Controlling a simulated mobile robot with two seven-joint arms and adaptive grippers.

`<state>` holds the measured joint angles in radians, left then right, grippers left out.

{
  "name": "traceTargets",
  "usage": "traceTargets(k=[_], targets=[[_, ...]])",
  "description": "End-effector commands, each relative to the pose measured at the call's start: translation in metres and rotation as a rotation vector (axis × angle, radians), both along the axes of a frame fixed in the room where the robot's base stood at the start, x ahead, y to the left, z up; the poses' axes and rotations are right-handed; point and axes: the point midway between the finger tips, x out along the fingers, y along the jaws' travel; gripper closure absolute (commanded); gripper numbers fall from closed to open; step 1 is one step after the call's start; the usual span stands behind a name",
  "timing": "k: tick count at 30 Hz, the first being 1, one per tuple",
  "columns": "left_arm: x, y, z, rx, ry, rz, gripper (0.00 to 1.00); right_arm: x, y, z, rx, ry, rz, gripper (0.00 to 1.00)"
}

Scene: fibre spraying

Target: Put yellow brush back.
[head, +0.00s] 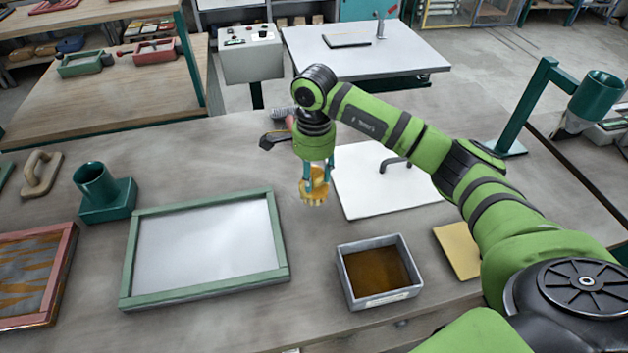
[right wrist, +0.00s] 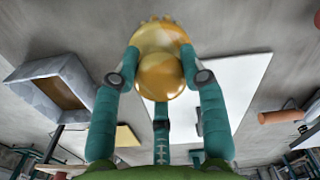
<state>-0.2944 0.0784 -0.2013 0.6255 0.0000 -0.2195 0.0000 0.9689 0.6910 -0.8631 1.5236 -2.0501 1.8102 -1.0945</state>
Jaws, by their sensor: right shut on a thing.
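The yellow brush (head: 314,188) is held in my right gripper (head: 316,170), above the grey table in the head view. In the right wrist view my right gripper (right wrist: 162,75) has its teal fingers on both sides of the yellow brush (right wrist: 162,50). The brush hangs below the gripper, to the left of the white board with a dark handle (head: 358,195). Whether it touches the table is hard to tell. My left gripper is out of view.
A grey box with brown contents (head: 345,290) stands in front, with a yellow pad (head: 459,250) to its right. A green-framed screen (head: 283,245) lies to the left. A green cup holder (head: 108,210) stands farther left. A green stand (head: 515,120) rises at the right.

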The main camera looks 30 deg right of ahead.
Motion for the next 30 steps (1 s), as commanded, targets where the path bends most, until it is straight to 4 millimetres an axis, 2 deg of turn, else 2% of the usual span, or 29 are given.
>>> traceTargets(k=[3,7,19,20,21,22,30], targets=[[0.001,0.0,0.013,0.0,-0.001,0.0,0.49,-0.003,0.001,-0.016,0.001,0.009,0.001,0.83],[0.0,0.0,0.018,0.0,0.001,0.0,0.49,-0.001,0.001,-0.031,0.001,0.005,0.0,0.83],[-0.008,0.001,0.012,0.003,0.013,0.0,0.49,-0.001,0.0,-0.04,0.0,0.002,0.001,0.83],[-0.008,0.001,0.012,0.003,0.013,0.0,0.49,-0.001,0.0,-0.04,0.0,0.002,0.001,0.53],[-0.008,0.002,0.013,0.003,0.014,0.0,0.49,-0.001,0.0,-0.038,0.001,0.002,0.001,0.37],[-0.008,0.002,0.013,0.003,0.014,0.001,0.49,-0.001,0.0,-0.038,0.001,0.003,0.0,0.33],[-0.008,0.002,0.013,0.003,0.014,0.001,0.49,-0.001,0.0,-0.038,0.001,0.003,0.0,0.33]])
